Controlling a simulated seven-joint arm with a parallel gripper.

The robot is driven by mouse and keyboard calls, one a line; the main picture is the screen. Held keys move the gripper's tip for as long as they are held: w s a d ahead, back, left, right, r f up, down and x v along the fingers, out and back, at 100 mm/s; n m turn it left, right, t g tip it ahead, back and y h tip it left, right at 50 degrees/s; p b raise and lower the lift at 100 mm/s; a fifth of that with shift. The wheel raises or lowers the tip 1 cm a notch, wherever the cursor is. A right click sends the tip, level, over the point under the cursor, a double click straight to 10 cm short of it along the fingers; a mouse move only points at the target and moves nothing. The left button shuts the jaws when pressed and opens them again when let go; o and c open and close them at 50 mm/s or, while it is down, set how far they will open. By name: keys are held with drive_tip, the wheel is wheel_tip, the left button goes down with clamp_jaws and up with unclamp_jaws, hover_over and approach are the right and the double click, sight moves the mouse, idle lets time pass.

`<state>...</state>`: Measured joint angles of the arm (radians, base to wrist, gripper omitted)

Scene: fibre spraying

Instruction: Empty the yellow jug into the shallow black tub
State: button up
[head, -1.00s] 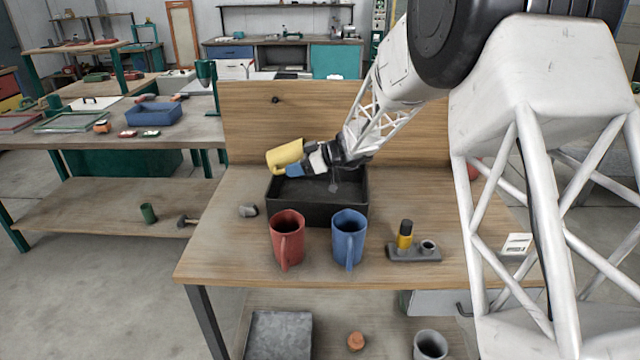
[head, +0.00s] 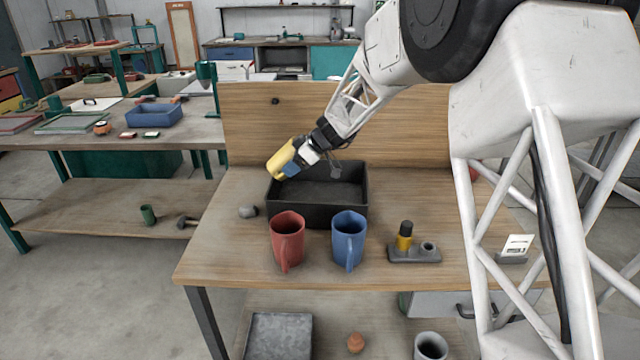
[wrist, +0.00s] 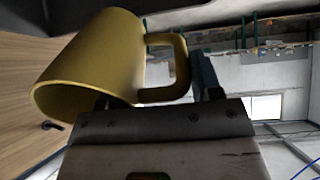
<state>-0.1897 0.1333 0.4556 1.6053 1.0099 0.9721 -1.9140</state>
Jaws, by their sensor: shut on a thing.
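The yellow jug (head: 281,158) is held over the left back edge of the shallow black tub (head: 318,215), tilted with one end low to the left. It also shows in the wrist view (wrist: 95,65), lying over with its rim at the lower left and its handle at the right. My gripper (head: 297,163) is shut on the jug, near its handle; one finger (wrist: 203,75) shows beside the handle. The visible tub floor is dark, and I see no contents in it. The inside of the jug is hidden.
A red jug (head: 287,240) and a blue jug (head: 348,240) stand in front of the tub. A grey holder with a yellow-and-black bottle (head: 405,235) is at right. A grey lump (head: 248,211) lies left of the tub. A wooden back panel (head: 400,125) rises behind.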

drive_tip(key=shift+w+a+r+g+h+b, duration=0.1)
drive_tip(key=shift+a+r+h+b, duration=0.3)
drive_tip(key=shift+a+h, duration=0.6)
drive_tip(key=shift+a+r+g+h+b, duration=0.15)
drive_tip(key=shift+a+r+h, duration=0.5)
drive_tip(key=shift+h, duration=0.75)
drive_tip(key=shift+w+a+r+g+h+b, duration=0.1)
drive_tip(key=shift+a+r+h+b, duration=0.25)
drive_tip(key=shift+a+h, duration=0.65)
drive_tip(key=shift+a+f+h, duration=0.1)
drive_tip(key=shift+a+h, duration=0.3)
drive_tip(key=shift+h, duration=0.8)
drive_tip(key=shift+a, duration=0.1)
